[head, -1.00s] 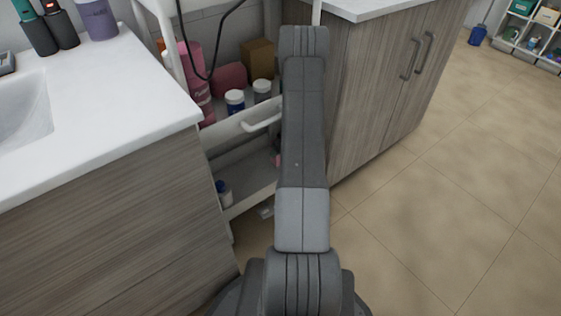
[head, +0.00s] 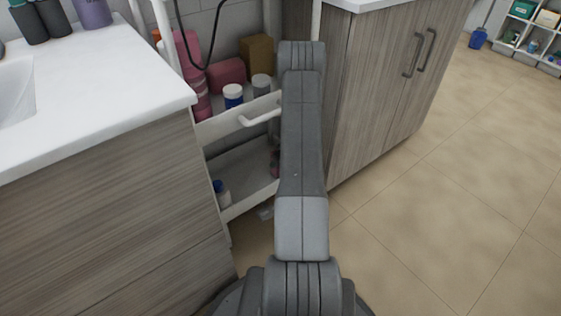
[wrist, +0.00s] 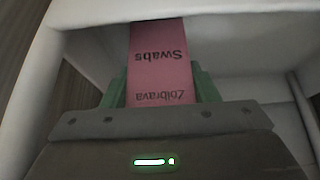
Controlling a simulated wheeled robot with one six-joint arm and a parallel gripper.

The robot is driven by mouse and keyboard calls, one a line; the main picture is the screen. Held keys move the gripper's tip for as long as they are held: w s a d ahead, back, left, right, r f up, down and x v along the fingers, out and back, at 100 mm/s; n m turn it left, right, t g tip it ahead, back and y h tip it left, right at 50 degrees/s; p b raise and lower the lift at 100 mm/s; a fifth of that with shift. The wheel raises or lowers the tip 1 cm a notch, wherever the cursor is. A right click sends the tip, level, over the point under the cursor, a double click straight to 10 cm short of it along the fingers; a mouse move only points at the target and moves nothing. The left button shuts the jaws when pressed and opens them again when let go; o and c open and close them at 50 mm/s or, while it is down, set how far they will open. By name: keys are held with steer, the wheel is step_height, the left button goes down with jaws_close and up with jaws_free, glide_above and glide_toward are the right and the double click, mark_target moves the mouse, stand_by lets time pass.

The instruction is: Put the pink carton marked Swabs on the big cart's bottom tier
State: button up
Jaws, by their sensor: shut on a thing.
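In the wrist view the pink carton marked Swabs (wrist: 160,62) is held between the green fingers of my gripper (wrist: 160,90). The lettering appears upside down. The carton reaches into a white-walled space of the cart, under a pale upper edge (wrist: 100,12). I cannot tell whether it touches the surface there. In the head view the big white cart (head: 228,125) stands between two wooden cabinets. Its bottom tier (head: 245,178) shows in part. My arm hides my gripper and the carton in that view.
A blue-lidded jar (head: 221,192) stands at the left of the bottom tier. The tier above holds a pink box (head: 227,74), a brown box (head: 257,55) and several bottles and jars. A white handle (head: 260,117) sticks out in front. Cabinets close in on both sides.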

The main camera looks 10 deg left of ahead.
steer(key=o, duration=1.2)
steer(key=shift+f, duration=0.1)
steer(key=shift+o, duration=0.2)
steer(key=shift+r, duration=0.2)
steer(key=p+v, duration=0.5)
steer(key=v, duration=0.7)
